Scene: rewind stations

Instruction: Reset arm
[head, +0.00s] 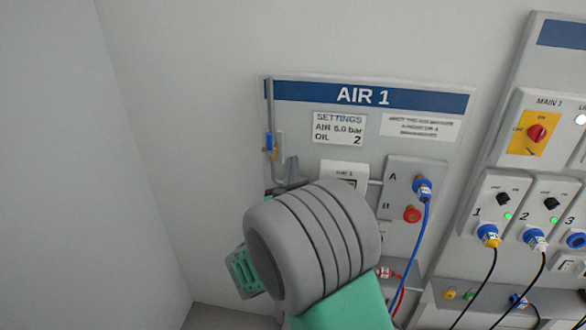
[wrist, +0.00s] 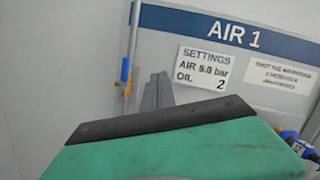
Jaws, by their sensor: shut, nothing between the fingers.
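My gripper (head: 291,168) is in front of the lower left part of the AIR 1 panel (head: 460,128), mostly hidden behind my large grey and green wrist. In the wrist view its grey fingers (wrist: 157,92) rise above the dark edge of my green housing. They are together and hold nothing. The fingertips point toward the panel, to the right of a pipe with a blue valve handle (head: 269,142). That handle also shows in the wrist view (wrist: 125,70). I cannot tell how far the fingertips are from the panel.
The settings label (head: 338,128) reads air 5.0 bar, oil 2. A blue plug (head: 423,188) with a blue hose is at A and a red plug (head: 412,214) at B. A red hose hangs below. The MAIN 1 panel (head: 515,100) stands right. Bare wall lies left.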

